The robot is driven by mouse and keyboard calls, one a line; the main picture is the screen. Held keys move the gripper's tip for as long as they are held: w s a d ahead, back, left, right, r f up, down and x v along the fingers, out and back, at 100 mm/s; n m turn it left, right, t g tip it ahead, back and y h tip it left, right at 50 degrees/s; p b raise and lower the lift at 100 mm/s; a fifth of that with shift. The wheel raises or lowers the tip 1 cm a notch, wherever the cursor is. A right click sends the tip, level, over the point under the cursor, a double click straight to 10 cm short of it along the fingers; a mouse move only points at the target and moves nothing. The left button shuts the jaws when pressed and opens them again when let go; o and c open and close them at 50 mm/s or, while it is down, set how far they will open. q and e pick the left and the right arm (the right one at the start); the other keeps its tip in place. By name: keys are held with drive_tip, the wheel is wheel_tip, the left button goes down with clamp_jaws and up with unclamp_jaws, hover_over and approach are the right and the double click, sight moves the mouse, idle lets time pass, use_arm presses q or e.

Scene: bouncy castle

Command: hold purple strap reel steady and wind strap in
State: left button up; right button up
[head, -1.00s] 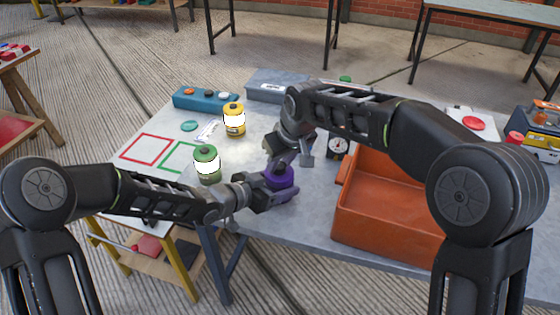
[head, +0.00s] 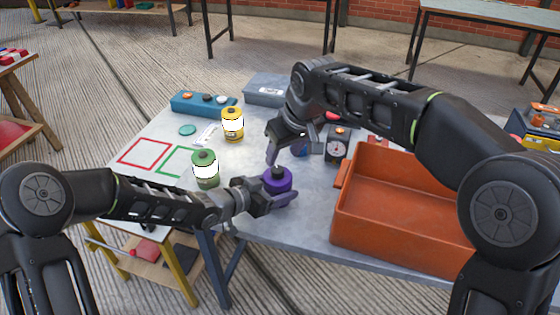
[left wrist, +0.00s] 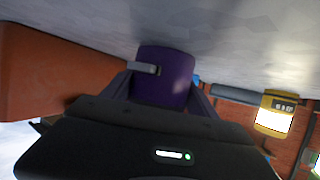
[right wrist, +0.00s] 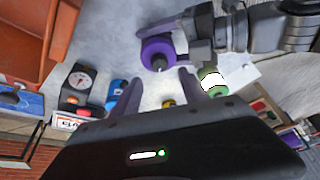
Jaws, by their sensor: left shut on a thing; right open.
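The purple strap reel (head: 277,180) stands upright on the grey table near its front edge, with a dark knob on top. It also shows in the left wrist view (left wrist: 165,75), with a short grey strap end on its side, and in the right wrist view (right wrist: 157,50). My left gripper (head: 282,194) is shut on the reel's side, one finger on each side of it. My right gripper (head: 277,152) is open and empty, just behind and above the reel; its two fingers (right wrist: 161,90) point toward the reel without touching it.
An orange bin (head: 385,220) stands right of the reel. A green canister (head: 205,169) and yellow canister (head: 232,125) stand to the left. A teal button box (head: 204,102) lies at the back.

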drive_tip(key=v, duration=0.5)
drive_tip(key=shift+r, duration=0.1)
use_arm(q)
drive_tip(key=o, duration=2)
drive_tip(key=v, duration=1.2)
